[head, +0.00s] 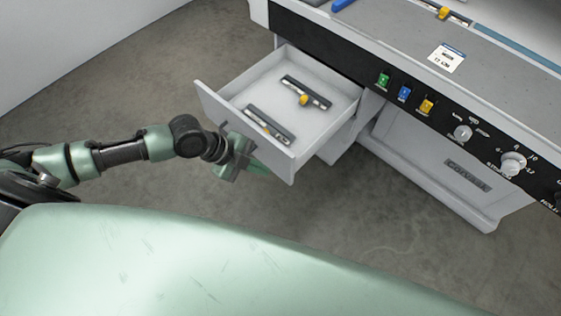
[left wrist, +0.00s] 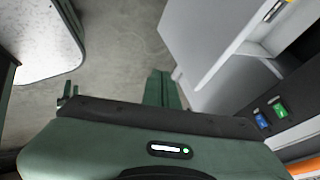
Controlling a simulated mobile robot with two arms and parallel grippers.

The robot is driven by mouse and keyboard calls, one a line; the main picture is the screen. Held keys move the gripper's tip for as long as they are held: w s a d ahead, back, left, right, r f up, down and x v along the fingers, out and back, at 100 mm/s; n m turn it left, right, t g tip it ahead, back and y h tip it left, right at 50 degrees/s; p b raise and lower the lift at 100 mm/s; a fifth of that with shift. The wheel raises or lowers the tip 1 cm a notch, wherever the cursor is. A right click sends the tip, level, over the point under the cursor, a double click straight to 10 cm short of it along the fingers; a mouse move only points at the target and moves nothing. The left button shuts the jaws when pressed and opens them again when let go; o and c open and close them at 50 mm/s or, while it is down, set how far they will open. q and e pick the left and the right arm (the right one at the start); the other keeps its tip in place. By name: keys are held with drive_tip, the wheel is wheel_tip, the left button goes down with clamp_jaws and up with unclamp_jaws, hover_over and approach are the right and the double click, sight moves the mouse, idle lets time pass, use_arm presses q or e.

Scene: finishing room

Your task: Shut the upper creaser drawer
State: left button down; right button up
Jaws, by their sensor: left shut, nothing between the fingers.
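The upper creaser drawer (head: 310,118) stands pulled out from the creaser (head: 440,165) in the head view. Two dark bars with yellow knobs lie in it. Its light grey front panel (head: 278,157) faces my left arm; a pale panel also shows in the left wrist view (left wrist: 205,40). My left gripper (head: 250,168) is shut and empty, close to the outer face of the front panel. I cannot tell whether it touches the panel. In the left wrist view its green fingers (left wrist: 162,90) are together, left of the pale panel. My right gripper is not in view.
The creaser's black control strip (head: 400,95) has green, blue and yellow switches and white knobs. A paper label (head: 446,58) lies on its top. A grey part shows beneath the drawer. Bare concrete floor (head: 120,100) lies left of the drawer.

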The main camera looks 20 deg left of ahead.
sight(291, 168)
use_arm(q)
drive_tip(key=w+d+f, duration=0.2)
drive_tip(key=w, duration=0.1)
drive_tip(key=w+d+f+p, duration=0.1)
drive_tip(key=shift+w+d, duration=0.3)
drive_tip(key=shift+w, duration=0.05)
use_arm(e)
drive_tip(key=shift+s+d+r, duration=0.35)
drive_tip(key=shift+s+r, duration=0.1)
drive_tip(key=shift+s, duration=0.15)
